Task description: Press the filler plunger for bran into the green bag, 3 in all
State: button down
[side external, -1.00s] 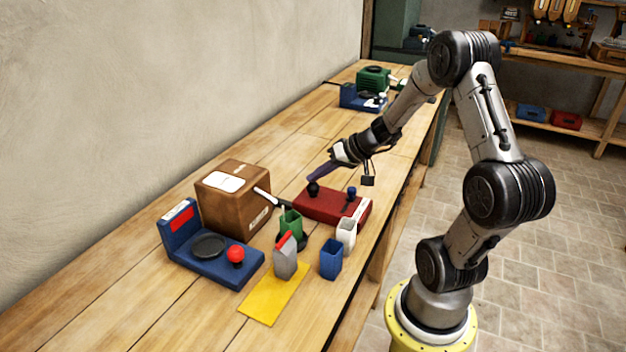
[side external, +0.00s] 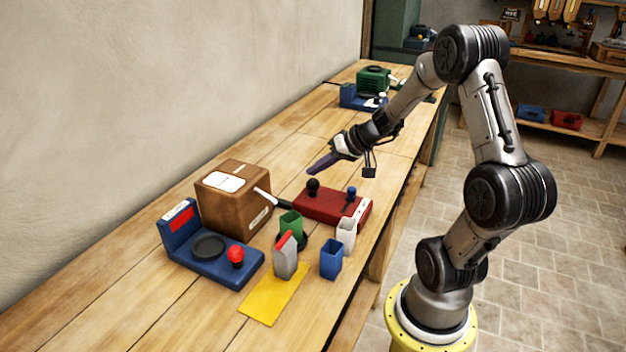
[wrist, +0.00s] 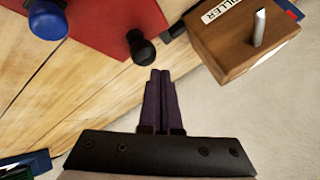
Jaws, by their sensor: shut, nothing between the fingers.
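The green bag (side external: 290,223), an open-topped upright pouch, stands in front of the red unit (side external: 331,207). A black-knobbed plunger (side external: 313,186) and a blue-knobbed plunger (side external: 351,192) stand up from that unit. They also show in the wrist view, black (wrist: 143,47) and blue (wrist: 47,20). I cannot read which one is for bran. My gripper (side external: 311,171) is shut and empty, its purple fingers just above the black knob and apart from it. In the wrist view the fingertips (wrist: 160,73) lie close to the black knob. The inside of the green bag is not clear.
A brown box (side external: 232,197) with a lever stands left of the red unit. A blue scale-like device (side external: 210,262) with a red knob is in front of it. White (side external: 346,233), blue (side external: 331,259) and grey (side external: 285,258) containers stand nearby. A yellow mat (side external: 270,303) lies at front.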

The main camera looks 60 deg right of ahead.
aim_at(317, 182)
jog(key=shift+r, duration=0.25)
jog(key=shift+r, duration=2.4)
